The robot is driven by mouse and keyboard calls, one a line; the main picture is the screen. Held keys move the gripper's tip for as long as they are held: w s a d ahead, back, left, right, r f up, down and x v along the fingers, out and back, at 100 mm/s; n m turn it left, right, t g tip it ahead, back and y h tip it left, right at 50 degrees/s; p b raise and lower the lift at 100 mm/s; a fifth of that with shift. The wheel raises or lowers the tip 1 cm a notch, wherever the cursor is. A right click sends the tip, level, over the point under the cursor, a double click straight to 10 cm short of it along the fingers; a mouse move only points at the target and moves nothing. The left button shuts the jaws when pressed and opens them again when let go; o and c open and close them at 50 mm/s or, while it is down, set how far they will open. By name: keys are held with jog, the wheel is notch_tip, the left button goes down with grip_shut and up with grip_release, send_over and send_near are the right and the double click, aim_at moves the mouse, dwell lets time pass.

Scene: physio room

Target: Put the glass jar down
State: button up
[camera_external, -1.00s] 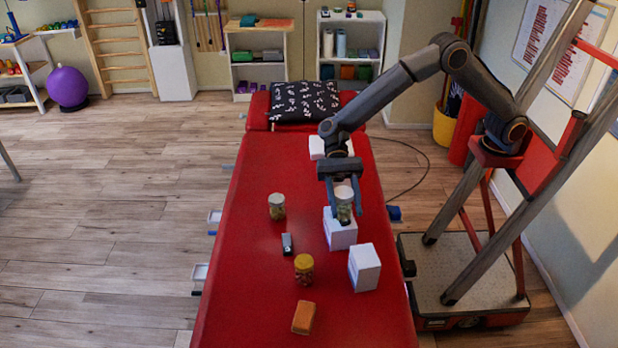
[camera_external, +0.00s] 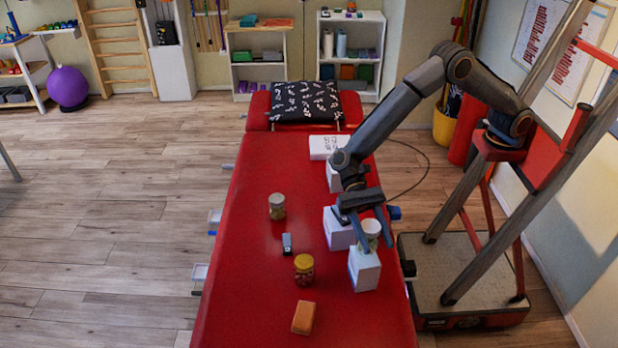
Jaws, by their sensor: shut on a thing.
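The glass jar (camera_external: 371,228) has a pale lid and is held between the fingers of my gripper (camera_external: 374,242). My gripper is shut on it, tilted, above or at the top of the front white box (camera_external: 365,272). I cannot tell whether the jar touches that box, as the fingers partly hide it. A second jar with a pale lid (camera_external: 277,206) stands on the red treatment table (camera_external: 255,270) at the left. A jar with a yellow lid (camera_external: 304,267) stands nearer the front.
Another white box (camera_external: 338,230) stands just behind the front one, with more white boxes (camera_external: 326,146) farther back. A small dark grey object (camera_external: 287,243) and an orange block (camera_external: 303,317) lie on the table. The table's left side is mostly clear.

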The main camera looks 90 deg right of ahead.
aim_at(373, 244)
jog(key=shift+f, duration=1.35)
jog(key=shift+f, duration=0.1)
jog(key=o, duration=1.3)
jog(key=shift+d, duration=0.15)
jog(key=b+v, duration=0.2)
jog(key=v, duration=1)
jog(key=s+d+f+n+t+h, duration=0.1)
jog(key=s+d+n+h, duration=0.3)
jog(key=s+d, duration=0.5)
jog(key=s+d+f+n+t+h, duration=0.1)
jog(key=s+d+f+n+h, duration=0.2)
jog(key=s+d, duration=0.6)
jog(key=s+d+f+n+t+h, duration=0.2)
jog(key=s+d+n+h, duration=0.4)
jog(key=d, duration=1)
jog(key=shift+s+d+f+n, duration=0.2)
jog(key=shift+s+n, duration=0.1)
jog(key=shift+s, duration=0.3)
jog(key=shift+s+d+f+n, duration=0.1)
jog(key=shift+s+f+n, duration=0.15)
jog(key=shift+s, duration=0.35)
jog(key=shift+s+d+f+n, duration=0.1)
jog(key=shift+s+f+n, duration=0.2)
jog(key=shift+s, duration=0.35)
